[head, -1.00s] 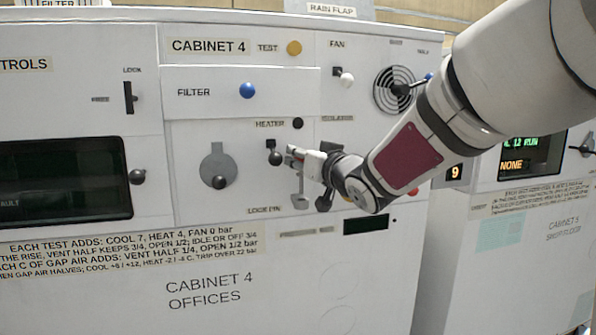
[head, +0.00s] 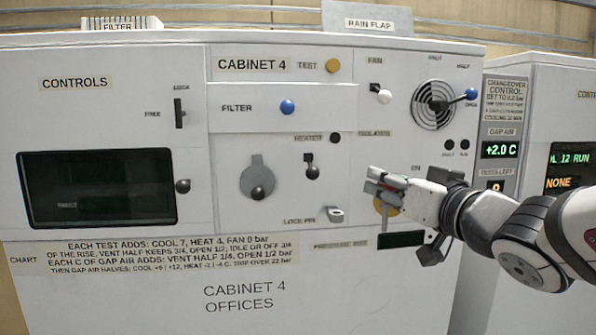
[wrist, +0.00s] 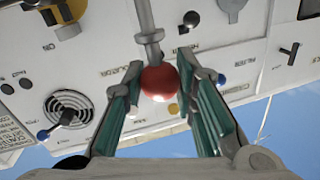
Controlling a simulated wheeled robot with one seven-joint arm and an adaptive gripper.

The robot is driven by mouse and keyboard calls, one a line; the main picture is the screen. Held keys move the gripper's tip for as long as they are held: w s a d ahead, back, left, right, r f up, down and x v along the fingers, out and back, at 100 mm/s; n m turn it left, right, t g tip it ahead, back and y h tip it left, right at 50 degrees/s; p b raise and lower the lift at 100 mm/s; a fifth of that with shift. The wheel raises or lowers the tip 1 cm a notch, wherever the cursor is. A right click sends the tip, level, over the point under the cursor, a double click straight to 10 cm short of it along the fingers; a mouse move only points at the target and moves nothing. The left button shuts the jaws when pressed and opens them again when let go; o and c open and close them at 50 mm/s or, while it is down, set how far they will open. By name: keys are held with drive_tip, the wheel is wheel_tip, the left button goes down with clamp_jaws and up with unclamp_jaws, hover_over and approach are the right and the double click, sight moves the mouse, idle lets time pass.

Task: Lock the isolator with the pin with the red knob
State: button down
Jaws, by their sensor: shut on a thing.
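My gripper (head: 378,182) is shut on the lock pin's red knob (wrist: 159,82), which sits between the green-padded fingers in the wrist view. The grey pin shaft (wrist: 147,22) sticks out beyond the knob, away from the gripper. In the head view the gripper is in front of the isolator, and the fingers mostly hide the pin. The isolator (head: 384,208) shows as a yellow disc partly behind my gripper. In the wrist view its yellow part and grey handle (wrist: 66,18) are at the upper left, apart from the pin shaft. The grey lock pin holder (head: 335,214) is left of the gripper.
The heater switch (head: 311,170) and round grey cover with a knob (head: 257,180) are to the left. The fan switch (head: 383,95) and blue-knobbed vent lever (head: 468,95) are above. A dark display (head: 402,239) is below the gripper.

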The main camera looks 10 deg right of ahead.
drive_tip(key=shift+s+r, duration=0.2)
drive_tip(key=shift+r, duration=0.05)
drive_tip(key=shift+r+p, duration=1.65)
drive_tip(key=shift+r, duration=0.45)
drive_tip(key=shift+w, duration=0.1)
